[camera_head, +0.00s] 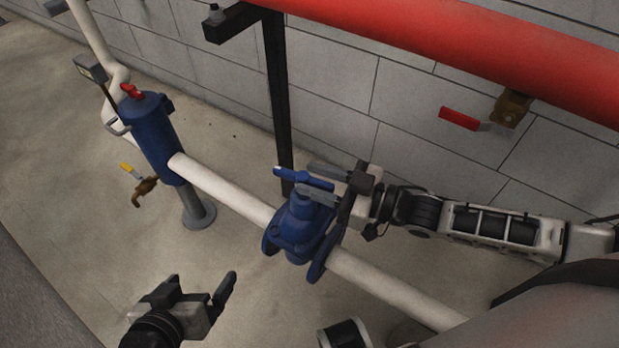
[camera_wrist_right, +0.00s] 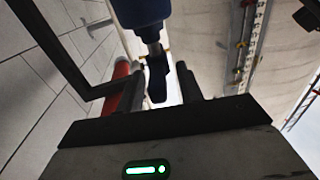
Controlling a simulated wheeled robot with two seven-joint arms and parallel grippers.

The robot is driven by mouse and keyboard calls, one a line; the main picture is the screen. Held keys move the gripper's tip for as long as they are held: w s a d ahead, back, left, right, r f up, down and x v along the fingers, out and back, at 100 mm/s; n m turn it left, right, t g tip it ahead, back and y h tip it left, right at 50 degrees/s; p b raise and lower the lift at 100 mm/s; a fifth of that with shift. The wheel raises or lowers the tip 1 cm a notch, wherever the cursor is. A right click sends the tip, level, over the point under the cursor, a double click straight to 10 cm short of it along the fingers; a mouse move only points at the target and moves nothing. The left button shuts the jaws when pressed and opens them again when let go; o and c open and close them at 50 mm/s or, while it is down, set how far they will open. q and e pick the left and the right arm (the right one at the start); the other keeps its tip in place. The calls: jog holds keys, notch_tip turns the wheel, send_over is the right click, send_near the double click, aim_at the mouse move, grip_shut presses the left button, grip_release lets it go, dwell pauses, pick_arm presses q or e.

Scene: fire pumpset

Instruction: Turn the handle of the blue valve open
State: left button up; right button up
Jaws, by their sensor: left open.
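The blue valve (camera_head: 301,228) sits on the white pipe in the middle of the head view. Its blue handle (camera_head: 290,173) lies across the top. My right gripper (camera_head: 310,180) reaches in from the right at handle height, with its two grey fingers apart, one on each side of the handle. The right wrist view shows a dark part of the handle (camera_wrist_right: 157,78) between the fingers, with gaps beside it, and the blue valve body (camera_wrist_right: 140,12) above. My left gripper (camera_head: 205,287) is open and empty over the floor, left of and nearer than the valve.
The white pipe (camera_head: 225,189) runs from a blue cylinder (camera_head: 150,135) on the left to the lower right. A black post (camera_head: 278,100) stands behind the valve. A thick red pipe (camera_head: 480,40) and a red-handled valve (camera_head: 460,118) are by the block wall. The floor around my left gripper is clear.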

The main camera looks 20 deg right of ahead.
jog(key=shift+x, duration=0.8)
grip_shut()
jog(key=shift+d+b, duration=0.1)
jog(key=shift+b, duration=0.25)
